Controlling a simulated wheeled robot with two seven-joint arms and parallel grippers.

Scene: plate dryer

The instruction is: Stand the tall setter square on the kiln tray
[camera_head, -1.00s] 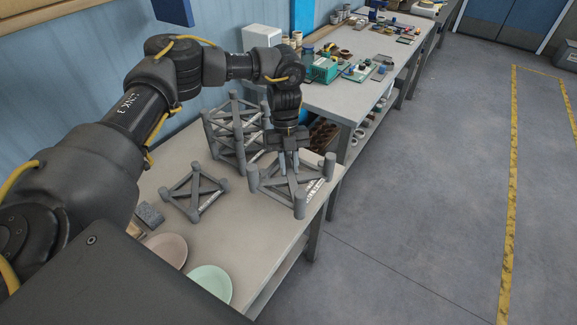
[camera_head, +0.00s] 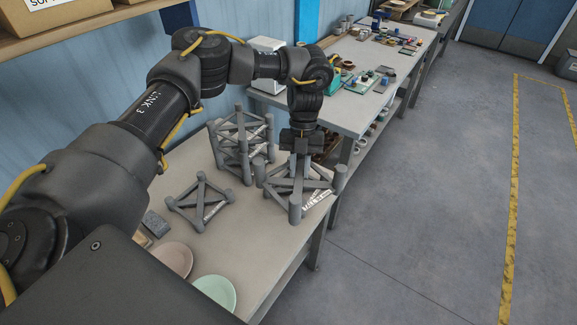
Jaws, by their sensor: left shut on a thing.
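My left gripper (camera_head: 300,168) is shut on a grey setter with posts and crossed bars (camera_head: 296,208), near the right edge of the table. The setter carries a white label whose words I cannot read fully. The gripper hides part of its middle, and I cannot tell whether its feet touch the table. A taller stacked grey setter frame (camera_head: 220,150) stands behind it to the left. A lower grey setter (camera_head: 202,203) lies flat on the table further left. I cannot make out a kiln tray for certain. My right gripper is not in view.
A pink plate (camera_head: 173,258) and a green plate (camera_head: 214,292) lie at the table's front left, with a small grey block (camera_head: 156,224) near them. A second bench (camera_head: 340,112) with clutter stands behind. The table (camera_head: 245,250) is bare in front of the low setter.

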